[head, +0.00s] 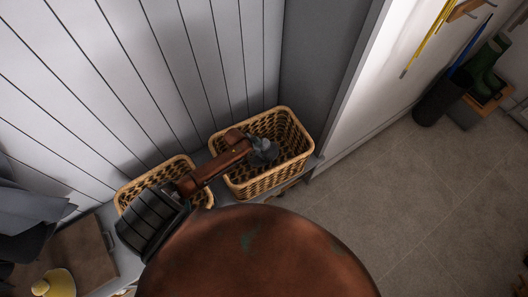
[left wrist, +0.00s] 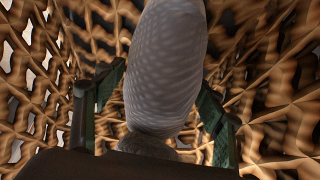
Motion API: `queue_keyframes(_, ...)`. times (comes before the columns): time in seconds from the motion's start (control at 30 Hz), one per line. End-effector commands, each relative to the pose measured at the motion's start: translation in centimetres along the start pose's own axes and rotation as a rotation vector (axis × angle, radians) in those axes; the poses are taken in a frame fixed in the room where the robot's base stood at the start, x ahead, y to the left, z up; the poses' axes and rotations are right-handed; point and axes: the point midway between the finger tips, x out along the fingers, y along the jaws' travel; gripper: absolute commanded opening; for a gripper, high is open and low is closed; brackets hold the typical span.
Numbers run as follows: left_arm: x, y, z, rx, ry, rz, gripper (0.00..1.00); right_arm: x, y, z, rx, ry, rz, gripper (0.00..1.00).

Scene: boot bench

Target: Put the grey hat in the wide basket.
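The grey hat (left wrist: 165,65) fills the middle of the left wrist view, pale and knitted. In the head view the left gripper (head: 264,151) is inside the opening of the wide wicker basket (head: 298,126), the larger one on the right. Its weave also surrounds the hat in the left wrist view (left wrist: 275,75). I cannot tell whether the hat touches the basket floor. My right gripper is not in view.
A smaller wicker basket (head: 150,179) stands to the left, partly behind my left arm. A yellow object (head: 55,284) is at the bottom left. Green boots (head: 487,66) and a dark bin (head: 437,103) are at the right. The tiled floor (head: 400,190) is clear.

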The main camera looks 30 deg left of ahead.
Motion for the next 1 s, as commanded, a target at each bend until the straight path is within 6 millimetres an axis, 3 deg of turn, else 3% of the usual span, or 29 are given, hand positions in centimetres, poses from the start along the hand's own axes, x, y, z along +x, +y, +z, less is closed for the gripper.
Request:
queue_keyframes(0.17, 0.0, 0.0, 0.0, 0.0, 0.0, 0.0, 0.78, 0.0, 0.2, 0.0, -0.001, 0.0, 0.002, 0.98)
queue_keyframes(0.53, -0.7, -0.1, -0.2, 0.0, 0.001, -0.001, 0.78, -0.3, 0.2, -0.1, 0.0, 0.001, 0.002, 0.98)
queue_keyframes(1.0, -9.8, 0.0, -0.3, 0.002, 0.001, -0.001, 0.78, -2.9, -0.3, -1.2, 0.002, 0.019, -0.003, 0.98)
